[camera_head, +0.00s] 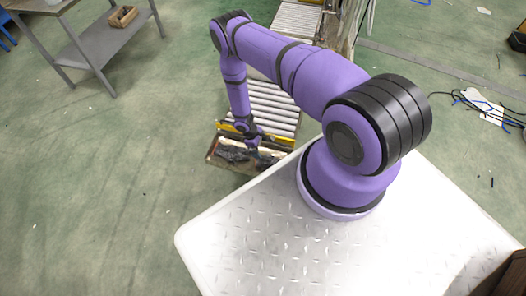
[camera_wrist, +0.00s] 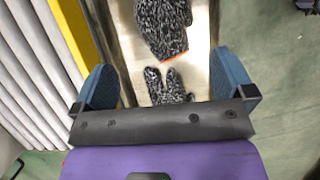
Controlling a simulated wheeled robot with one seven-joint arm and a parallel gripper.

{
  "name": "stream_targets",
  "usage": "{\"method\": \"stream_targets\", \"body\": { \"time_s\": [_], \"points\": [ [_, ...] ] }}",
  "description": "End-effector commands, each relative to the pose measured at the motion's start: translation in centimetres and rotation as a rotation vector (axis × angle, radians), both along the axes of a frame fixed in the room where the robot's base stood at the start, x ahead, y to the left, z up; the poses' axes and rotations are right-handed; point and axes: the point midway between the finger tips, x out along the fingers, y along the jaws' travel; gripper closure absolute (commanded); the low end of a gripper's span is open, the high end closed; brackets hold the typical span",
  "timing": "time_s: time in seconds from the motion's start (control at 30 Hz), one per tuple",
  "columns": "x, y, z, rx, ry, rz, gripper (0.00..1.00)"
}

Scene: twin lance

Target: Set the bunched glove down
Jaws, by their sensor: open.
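Two speckled grey knit gloves lie on a pale, narrow surface in the wrist view. One glove (camera_wrist: 163,25) has an orange cuff edge and runs out of the top of the picture. The other glove (camera_wrist: 167,87) shows finger ends just below that cuff, and the rest is hidden behind my gripper. I cannot tell which one is bunched. My gripper (camera_wrist: 166,78) is open, with its blue fingers wide apart on either side of the lower glove and nothing clasped between them. In the head view my gripper (camera_head: 251,141) is over a shallow tray (camera_head: 211,154) holding dark, indistinct items.
A roller conveyor (camera_head: 276,92) with a yellow edge (camera_wrist: 78,27) runs beside the tray. A grey workbench (camera_head: 100,47) with a wooden box (camera_head: 123,16) stands at upper left. Cables (camera_head: 485,105) lie on the floor at right. The green floor at left is clear.

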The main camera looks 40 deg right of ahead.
Motion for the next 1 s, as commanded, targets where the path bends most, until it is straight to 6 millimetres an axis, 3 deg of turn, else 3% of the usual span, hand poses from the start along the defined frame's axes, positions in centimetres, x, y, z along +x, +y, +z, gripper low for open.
{"method": "stream_targets", "body": {
  "time_s": [0.4,0.53,0.67,0.8,1.0],
  "points": [
    [0.6,0.2,1.2,-0.001,-0.003,-0.001,0.0],
    [2.7,0.2,3.7,-0.01,-0.028,-0.015,0.0],
    [6.4,0.0,9.0,-0.027,-0.073,-0.045,0.0],
    [10.0,0.0,15.8,-0.045,-0.127,-0.086,0.0],
    [13.7,0.2,25.7,-0.061,-0.203,-0.145,0.0]
  ]
}}
